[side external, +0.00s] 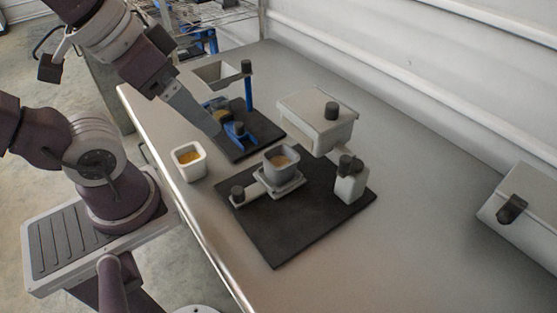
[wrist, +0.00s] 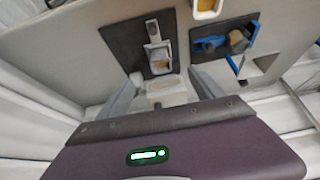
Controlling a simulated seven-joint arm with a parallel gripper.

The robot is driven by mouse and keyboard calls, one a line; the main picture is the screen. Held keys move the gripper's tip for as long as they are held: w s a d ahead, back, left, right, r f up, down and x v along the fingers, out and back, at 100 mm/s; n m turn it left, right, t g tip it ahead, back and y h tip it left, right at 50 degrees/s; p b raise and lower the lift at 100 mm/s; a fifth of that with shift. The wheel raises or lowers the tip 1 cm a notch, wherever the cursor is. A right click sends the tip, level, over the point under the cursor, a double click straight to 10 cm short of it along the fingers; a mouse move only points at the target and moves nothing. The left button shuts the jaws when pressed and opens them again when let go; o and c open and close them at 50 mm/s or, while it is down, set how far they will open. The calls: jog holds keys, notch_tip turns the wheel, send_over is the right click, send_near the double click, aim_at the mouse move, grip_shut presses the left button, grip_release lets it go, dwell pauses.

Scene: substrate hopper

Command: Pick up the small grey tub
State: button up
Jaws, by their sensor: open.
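The small grey tub (side external: 281,160) stands upright on a light square platform in the middle of a dark mat, with orange-brown material inside. In the wrist view the grey tub (wrist: 160,66) shows between and just beyond my fingertips. My gripper (side external: 214,130) is pointed downward, in front of the blue stand in the side view, left of the tub and apart from it. Its two grey fingers are spread in the wrist view, with nothing held.
A white tub (side external: 188,161) with orange material stands near the table's front edge. A blue stand (side external: 249,92) is on a second dark mat. A grey lidded hopper (side external: 311,124) stands behind the tub. A grey box (side external: 525,205) is far right. Bare table (side external: 420,240) lies between.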

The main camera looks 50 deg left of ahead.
jog(key=shift+o, duration=0.2)
jog(key=shift+o, duration=0.9)
